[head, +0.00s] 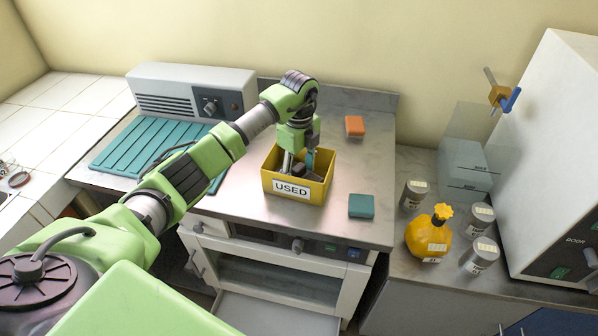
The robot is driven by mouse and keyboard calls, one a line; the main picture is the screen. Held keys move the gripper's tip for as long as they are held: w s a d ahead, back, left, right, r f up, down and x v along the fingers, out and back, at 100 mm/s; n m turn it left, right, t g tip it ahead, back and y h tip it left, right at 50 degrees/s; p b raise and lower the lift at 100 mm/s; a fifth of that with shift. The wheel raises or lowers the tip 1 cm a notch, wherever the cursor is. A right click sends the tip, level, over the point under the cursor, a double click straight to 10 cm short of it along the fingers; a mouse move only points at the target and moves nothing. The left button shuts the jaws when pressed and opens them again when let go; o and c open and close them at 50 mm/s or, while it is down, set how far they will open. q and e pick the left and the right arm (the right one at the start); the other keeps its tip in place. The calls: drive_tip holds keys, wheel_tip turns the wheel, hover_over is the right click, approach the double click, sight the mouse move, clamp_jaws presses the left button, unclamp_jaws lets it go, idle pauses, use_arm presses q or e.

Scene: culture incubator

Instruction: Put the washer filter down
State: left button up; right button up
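My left gripper (300,165) points down into a yellow box (296,203) labelled "USED" on the steel counter. Its fingertips are small and partly hidden by the box wall, so I cannot tell whether they are open or shut. A narrow blue-teal piece (311,160) shows at the fingers; I cannot tell whether it is part of the gripper or a thing in it. I cannot make out the washer filter for certain. My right gripper is not in view.
An orange block (355,125) and a teal block (361,206) lie right of the box. A teal ribbed mat (130,158) lies left. Below is a washer with its door (270,315) down. An orange bottle (428,238) and several grey canisters stand right. Counter between the blocks is clear.

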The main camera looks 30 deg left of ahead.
sight(299, 167)
use_arm(q)
wheel_tip(299, 167, up, 10)
drive_tip(key=shift+r+b, duration=0.25)
drive_tip(key=shift+b, duration=0.85)
drive_tip(key=shift+r, duration=0.65)
